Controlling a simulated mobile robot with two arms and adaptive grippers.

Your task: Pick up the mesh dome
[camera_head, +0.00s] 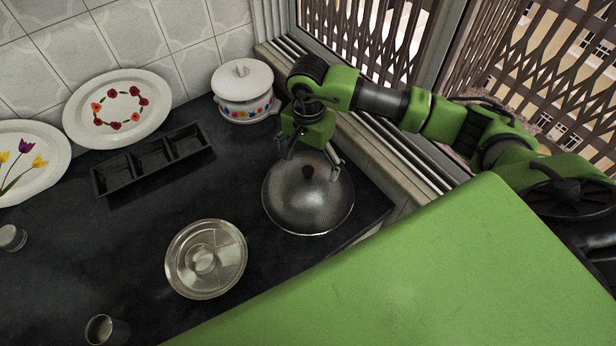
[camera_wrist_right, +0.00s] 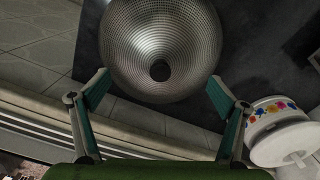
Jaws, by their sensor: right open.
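The mesh dome (camera_head: 308,205) is a round grey perforated cover with a dark knob on top. It sits on the dark counter (camera_head: 120,240) at its right part, near the window sill. My left gripper is not in view.
A white flowered pot (camera_head: 243,90) with a lid stands close behind the gripper. A steel lidded dish (camera_head: 206,259) sits left of the dome. A black three-part tray (camera_head: 152,158), two flowered plates (camera_head: 118,110) and steel tumblers (camera_head: 107,330) are farther left. The window sill borders the right.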

